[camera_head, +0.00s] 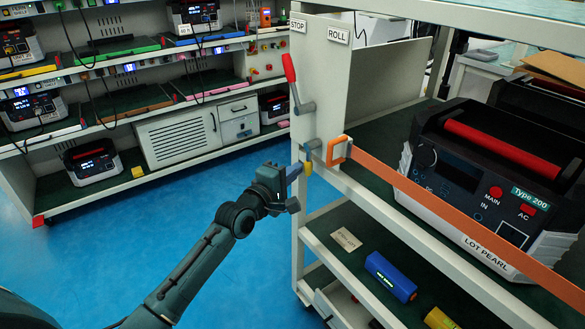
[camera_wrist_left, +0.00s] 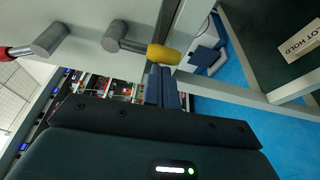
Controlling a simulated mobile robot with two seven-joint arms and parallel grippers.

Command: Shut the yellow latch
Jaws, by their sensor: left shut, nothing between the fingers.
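The yellow latch (camera_head: 307,168) is on the end post of the cart, below the red-handled lever, and only its yellow tip and part of its grey mount show in the head view. In the left wrist view the yellow latch (camera_wrist_left: 163,54) is a grey arm on a round pivot with a yellow end, lying roughly across the picture. My left gripper (camera_head: 295,173) is shut and empty, with its fingertips (camera_wrist_left: 161,72) right beside the yellow end. I cannot tell whether they touch it. My right gripper is not in view.
A red-handled lever (camera_head: 291,80) stands above on the same post. An orange strap (camera_head: 420,192) runs from an orange buckle (camera_head: 339,150) across the Type 200 unit (camera_head: 470,185). The lower shelf holds a blue cylinder (camera_head: 390,277). Blue floor (camera_head: 180,215) is open to the left.

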